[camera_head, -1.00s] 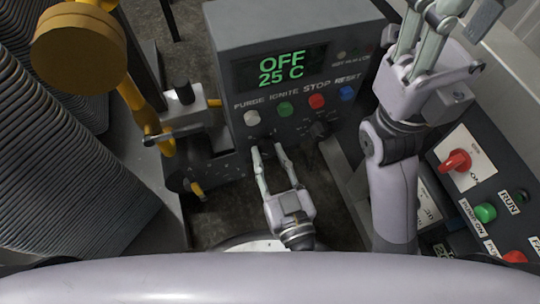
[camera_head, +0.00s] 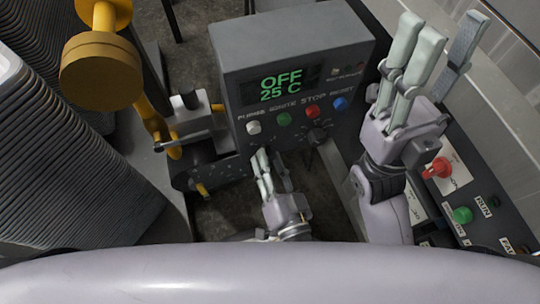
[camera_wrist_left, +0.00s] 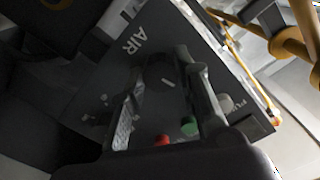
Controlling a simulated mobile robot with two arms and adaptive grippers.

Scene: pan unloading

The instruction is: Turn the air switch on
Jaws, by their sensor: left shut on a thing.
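The air switch (camera_wrist_left: 161,68) is a dark round knob with a small pale mark, beside the AIR label (camera_wrist_left: 140,40) on the grey control box. In the left wrist view it lies between the fingers of my left gripper (camera_wrist_left: 160,90), which is shut on it. In the head view my left gripper (camera_head: 268,160) reaches the lower front of the control box (camera_head: 290,45), and its fingers hide the knob. The green display (camera_head: 281,83) reads OFF and 25 C. My right gripper (camera_head: 440,45) is raised at the right, open and empty.
White, green, red and blue buttons (camera_head: 298,115) sit just above my left gripper, with a dark knob (camera_head: 318,134) to its right. Yellow pipework (camera_head: 100,65) and a valve (camera_head: 188,103) stand left. A panel with a red switch (camera_head: 438,168) is at the right.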

